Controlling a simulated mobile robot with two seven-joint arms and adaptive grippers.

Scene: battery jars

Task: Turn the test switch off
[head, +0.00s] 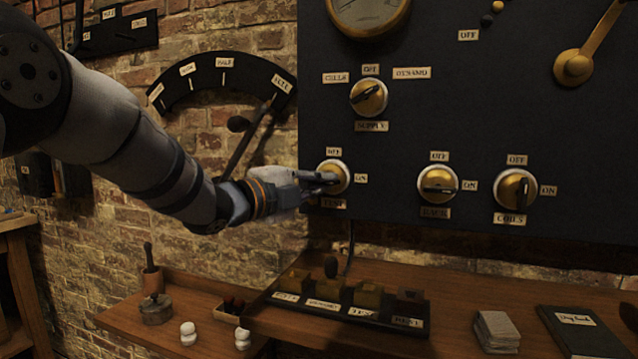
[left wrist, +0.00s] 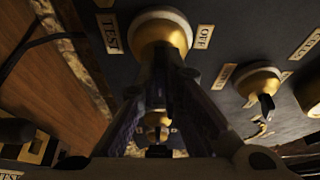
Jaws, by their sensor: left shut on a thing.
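The test switch (head: 338,173) is a brass rotary knob on the black panel, with an OFF label above, an ON label to its right and a TEST label below. My left gripper (head: 325,181) reaches it from the left and is shut on its handle. In the left wrist view the brass knob (left wrist: 163,38) sits right at the fingertips (left wrist: 160,75), between the TEST and OFF labels. The fingers hide most of the handle, so its exact angle is hard to tell. My right gripper is in neither view.
On the same panel are the supply switch (head: 369,97), another knob (head: 437,185) and the coils switch (head: 514,190). A wooden shelf (head: 470,290) below holds a block row (head: 350,305), cards (head: 496,331) and a dark book (head: 585,330). A lever (head: 245,135) is on the wall left.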

